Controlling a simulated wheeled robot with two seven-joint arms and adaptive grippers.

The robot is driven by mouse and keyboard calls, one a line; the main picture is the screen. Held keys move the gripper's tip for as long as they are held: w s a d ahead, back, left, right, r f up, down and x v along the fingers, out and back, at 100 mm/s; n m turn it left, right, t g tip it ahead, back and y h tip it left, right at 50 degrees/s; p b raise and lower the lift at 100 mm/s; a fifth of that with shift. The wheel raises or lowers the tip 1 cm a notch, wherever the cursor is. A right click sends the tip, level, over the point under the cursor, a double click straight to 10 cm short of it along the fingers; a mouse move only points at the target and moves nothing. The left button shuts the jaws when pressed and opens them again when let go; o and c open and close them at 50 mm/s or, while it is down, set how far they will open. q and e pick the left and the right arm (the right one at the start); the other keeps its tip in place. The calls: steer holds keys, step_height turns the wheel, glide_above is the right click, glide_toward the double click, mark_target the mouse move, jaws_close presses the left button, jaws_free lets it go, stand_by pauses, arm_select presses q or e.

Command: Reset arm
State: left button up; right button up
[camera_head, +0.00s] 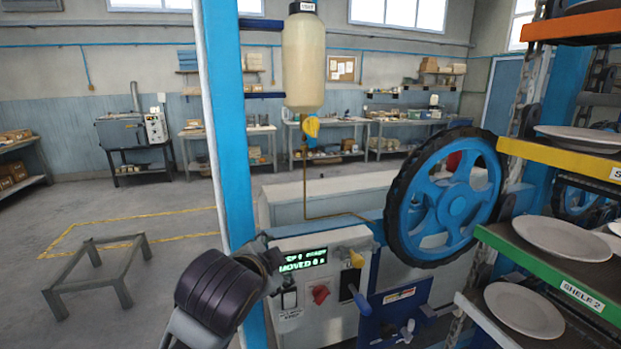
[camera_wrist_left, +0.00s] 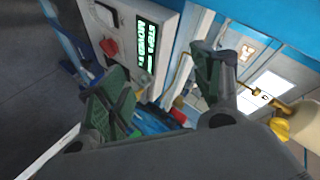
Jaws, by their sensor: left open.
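My left arm comes in from the lower left in the head view. Its gripper (camera_head: 268,258) is beside the left edge of the grey control box (camera_head: 335,240), partly hidden behind my wrist. In the left wrist view, the two green-padded fingers of my left gripper (camera_wrist_left: 163,95) are spread apart with nothing held between them. The control box (camera_wrist_left: 125,12) shows beyond them, with a lit green display (camera_wrist_left: 149,45) and a red knob (camera_wrist_left: 108,47). The display (camera_head: 303,260) also shows in the head view; its text is only partly readable. My right gripper is in neither view.
A blue post (camera_head: 230,150) stands just behind my left arm. A large blue wheel (camera_head: 452,200) and a rack with plates (camera_head: 525,310) are on the right. A cream tank (camera_head: 304,62) hangs above. A low metal frame (camera_head: 85,285) stands on open floor at left.

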arm_select(q)
steer(key=s+a+f+n+g, duration=0.3)
steer(key=s+a+f, duration=0.25)
steer(key=f, duration=0.65)
steer(key=s+a+f+n+g+y, duration=0.15)
steer(key=s+a+f+n, duration=0.25)
steer(key=s+f, duration=0.5)
steer(key=s+a+f+n+g, duration=0.3)
steer(key=s+a+f+g, duration=0.15)
steer(key=f, duration=0.95)
step_height(320, 180, down, 33)
steer(key=s+a, duration=0.1)
steer(key=s, duration=0.1)
steer(key=s+a+f, duration=0.2)
steer(key=s+f, duration=0.7)
steer(key=s, duration=0.2)
steer(key=s+a+f+g, duration=0.1)
steer(key=s+a+f, duration=0.2)
steer(key=s+f, duration=0.7)
steer(key=shift+s+f+m+g, duration=0.3)
steer(key=shift+s, duration=0.2)
steer(key=shift+a, duration=0.15)
